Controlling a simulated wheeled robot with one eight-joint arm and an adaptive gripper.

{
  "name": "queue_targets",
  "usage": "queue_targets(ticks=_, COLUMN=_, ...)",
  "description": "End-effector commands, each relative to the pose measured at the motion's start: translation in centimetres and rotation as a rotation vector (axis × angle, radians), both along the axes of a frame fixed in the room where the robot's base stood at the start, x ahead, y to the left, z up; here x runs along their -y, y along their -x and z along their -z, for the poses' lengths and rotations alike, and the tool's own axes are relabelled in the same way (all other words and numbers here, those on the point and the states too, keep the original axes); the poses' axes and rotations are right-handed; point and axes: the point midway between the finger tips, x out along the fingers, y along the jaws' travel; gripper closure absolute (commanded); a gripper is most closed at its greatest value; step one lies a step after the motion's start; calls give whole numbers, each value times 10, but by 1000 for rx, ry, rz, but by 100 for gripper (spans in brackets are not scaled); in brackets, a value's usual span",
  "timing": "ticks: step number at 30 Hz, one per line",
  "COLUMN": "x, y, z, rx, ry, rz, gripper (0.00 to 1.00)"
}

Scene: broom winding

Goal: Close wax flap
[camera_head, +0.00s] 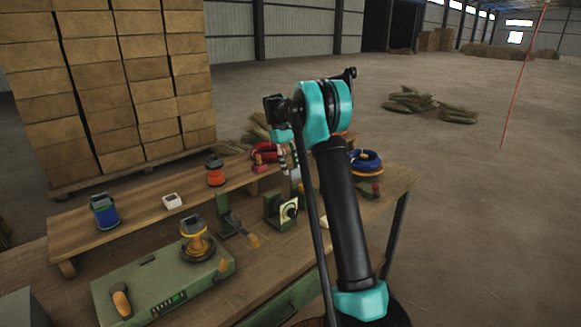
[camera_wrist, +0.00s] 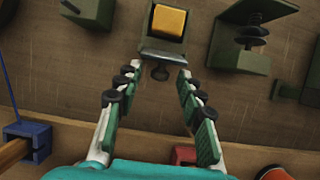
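A green holder (camera_wrist: 148,18) with a yellow block, seemingly the wax (camera_wrist: 169,20), is at the top of the wrist view. A grey-green plate with a dark round knob, seemingly the flap (camera_wrist: 163,52), extends from its near side, leaving the yellow face uncovered. My gripper (camera_wrist: 158,78) is open and empty. Its two fingers point at the plate, one on each side of the knob, with gaps visible. In the head view, my gripper (camera_head: 288,160) hangs over the bench; I cannot pick out the wax holder there.
The wooden bench (camera_head: 215,290) carries a green box (camera_head: 150,285) and a green device with a dial (camera_head: 282,210). A raised wooden shelf (camera_head: 145,200) holds spools. In the wrist view, a green bracket with a black spool (camera_wrist: 250,35) stands right; a blue clamp (camera_wrist: 28,140) is left.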

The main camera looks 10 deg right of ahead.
Motion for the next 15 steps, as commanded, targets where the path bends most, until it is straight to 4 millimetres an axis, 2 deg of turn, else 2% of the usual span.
queue_targets(ticks=2, x=0, y=0, z=0, rx=0, ry=0, rz=0, gripper=64)
queue_targets(ticks=11, x=0, y=0, z=0, rx=0, ry=0, rz=0, gripper=100)
queue_targets(ticks=15, x=0, y=0, z=0, rx=1, ry=-1, rz=0, gripper=100)
